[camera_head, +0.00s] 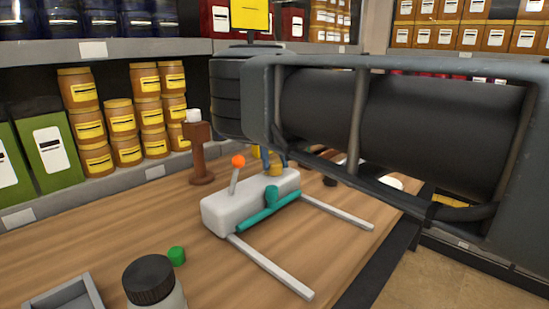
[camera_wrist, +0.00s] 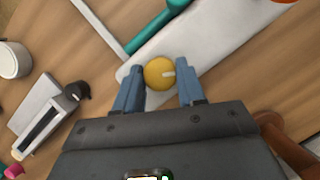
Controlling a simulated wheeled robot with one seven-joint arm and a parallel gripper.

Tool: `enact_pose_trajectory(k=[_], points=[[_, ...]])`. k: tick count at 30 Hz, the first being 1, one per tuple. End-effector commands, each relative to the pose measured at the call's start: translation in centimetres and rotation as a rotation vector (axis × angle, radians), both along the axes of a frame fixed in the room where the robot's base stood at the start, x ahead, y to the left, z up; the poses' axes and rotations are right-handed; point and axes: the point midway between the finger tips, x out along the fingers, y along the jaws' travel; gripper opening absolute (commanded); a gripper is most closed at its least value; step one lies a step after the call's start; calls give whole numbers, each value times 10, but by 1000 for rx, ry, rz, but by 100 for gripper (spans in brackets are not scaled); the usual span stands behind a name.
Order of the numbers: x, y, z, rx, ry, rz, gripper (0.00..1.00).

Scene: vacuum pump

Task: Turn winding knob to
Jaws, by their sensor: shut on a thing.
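The vacuum pump is a pale grey block (camera_head: 225,210) on the wooden table, with a teal pipe along its side (camera_head: 265,222). A lever with an orange ball (camera_head: 238,161) rises from its top. A round yellow knob (camera_wrist: 159,73) with a small white mark on its face sits at one end of the block; it also shows in the head view (camera_head: 275,169). My gripper (camera_wrist: 159,67) has its two blue fingers on opposite sides of this knob and is shut on it. In the head view my dark arm hides part of the area behind the pump.
Two flat grey legs (camera_head: 270,268) extend from the pump over the table. A brown post with a white top (camera_head: 200,155) stands close behind. Shelves with jars line the back.

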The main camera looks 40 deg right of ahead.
Motion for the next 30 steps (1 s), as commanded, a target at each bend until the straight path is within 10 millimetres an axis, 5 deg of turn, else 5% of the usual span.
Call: enact_pose_trajectory(k=[6,7,14,23,30], points=[[1,0,1,-2,-5,2,9],[1,0,1,-2,-5,2,42],[1,0,0,-2,-3,2,64],[1,-1,3,0,-2,2,65],[13,-7,33,-1,-5,3,65]])
